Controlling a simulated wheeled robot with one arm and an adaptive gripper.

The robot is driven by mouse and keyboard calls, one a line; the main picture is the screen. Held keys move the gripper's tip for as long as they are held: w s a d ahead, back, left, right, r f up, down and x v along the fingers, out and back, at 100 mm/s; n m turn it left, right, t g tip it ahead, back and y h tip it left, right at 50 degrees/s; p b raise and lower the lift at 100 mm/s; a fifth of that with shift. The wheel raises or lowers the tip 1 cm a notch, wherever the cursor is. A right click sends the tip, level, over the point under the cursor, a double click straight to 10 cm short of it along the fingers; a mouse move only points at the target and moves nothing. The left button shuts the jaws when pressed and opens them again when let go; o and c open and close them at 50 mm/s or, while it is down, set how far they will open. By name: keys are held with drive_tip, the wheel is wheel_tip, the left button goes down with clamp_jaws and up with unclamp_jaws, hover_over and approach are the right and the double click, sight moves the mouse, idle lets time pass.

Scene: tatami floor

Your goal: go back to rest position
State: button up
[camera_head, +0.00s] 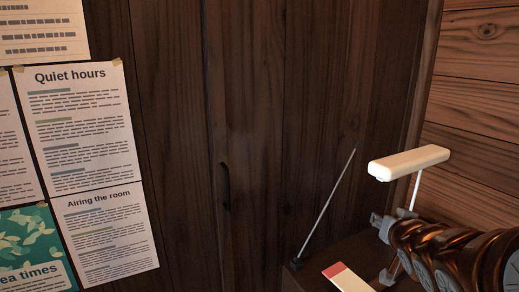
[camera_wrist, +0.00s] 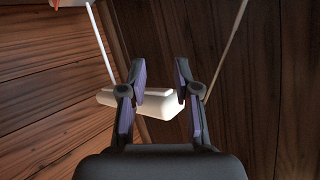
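My gripper (camera_wrist: 160,82) is open, its two dark fingers apart with nothing clasped between their tips in the wrist view. In the head view the gripper (camera_head: 382,226) shows only in part at the lower right, ahead of my copper-coloured arm links and close to the lamp's pole. The white lamp head (camera_head: 408,163) is above it there. The lamp head (camera_wrist: 150,104) also shows behind the fingers in the wrist view. I cannot tell whether the gripper touches the lamp.
A thin grey rod (camera_head: 328,204) leans up from a dark surface (camera_head: 310,279). A white and red flat object (camera_head: 347,279) lies on that surface. Dark wooden panels (camera_head: 270,110) stand behind, with a "Quiet hours" notice (camera_head: 76,128) and other sheets at the left.

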drive_tip(key=s+a+r+n+g+p, duration=0.1)
drive_tip(key=s+a+g+p, duration=0.3)
drive_tip(key=s, duration=0.7)
drive_tip(key=s+a+r+n+g+y+p, duration=0.1)
drive_tip(key=s+a+r+n+g+p, duration=0.1)
drive_tip(key=s+g+p, duration=0.4)
drive_tip(key=s+a+r+n+g+y+p, duration=0.1)
drive_tip(key=s+a+g+p, duration=0.3)
drive_tip(key=s, duration=1.2)
drive_tip(key=shift+s+a+r+g+p, duration=0.25)
drive_tip(key=shift+a+g+p, duration=0.15)
drive_tip(key=shift+a+p, duration=0.5)
drive_tip(key=shift+d, duration=0.1)
